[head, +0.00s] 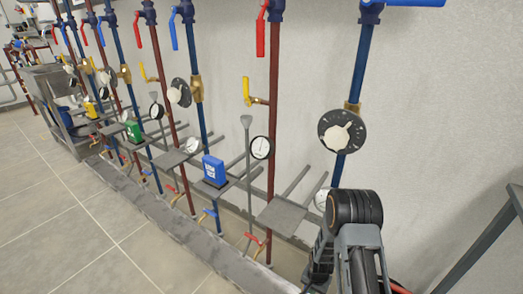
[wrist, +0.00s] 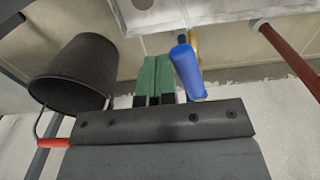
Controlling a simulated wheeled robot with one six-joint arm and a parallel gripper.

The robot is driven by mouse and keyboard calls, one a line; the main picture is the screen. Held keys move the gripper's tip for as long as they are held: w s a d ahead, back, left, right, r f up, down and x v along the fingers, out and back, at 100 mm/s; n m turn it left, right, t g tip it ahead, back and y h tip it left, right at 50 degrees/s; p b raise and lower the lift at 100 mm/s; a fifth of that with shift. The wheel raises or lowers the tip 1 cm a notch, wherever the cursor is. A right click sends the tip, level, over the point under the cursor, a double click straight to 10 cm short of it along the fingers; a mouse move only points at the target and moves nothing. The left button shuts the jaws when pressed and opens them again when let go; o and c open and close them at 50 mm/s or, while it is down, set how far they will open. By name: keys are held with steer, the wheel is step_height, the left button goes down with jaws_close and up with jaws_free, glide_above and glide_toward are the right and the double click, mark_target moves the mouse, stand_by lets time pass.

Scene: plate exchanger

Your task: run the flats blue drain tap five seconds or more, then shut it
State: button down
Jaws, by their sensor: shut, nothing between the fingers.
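In the wrist view my gripper (wrist: 157,80) shows its two green fingers side by side, shut with nothing between them. A blue tap lever (wrist: 187,70) on a brass body (wrist: 194,42) is just right of the fingertips. I cannot tell whether the fingers touch the lever. No label shows that names it as the flats tap, and whether water runs is not visible. In the head view my arm covers the lower right, and my gripper and this tap are hidden behind it.
A black bucket (wrist: 73,75) is left of the fingers in the wrist view, and a red pipe (wrist: 290,58) is at right. In the head view, red and blue pipes with dials (head: 341,132), gauges and small shelves (head: 281,216) line the wall. The tiled floor (head: 60,215) at left is clear.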

steer(key=shift+a, duration=0.15)
steer(key=shift+w+a, duration=0.1)
steer(key=shift+a, duration=0.7)
steer(key=shift+d, duration=0.1)
steer(key=shift+s+d, duration=0.4)
steer(key=shift+d, duration=0.15)
stand_by(0.4)
step_height(320, 180, up, 7)
steer(key=p, duration=0.5)
stand_by(0.3)
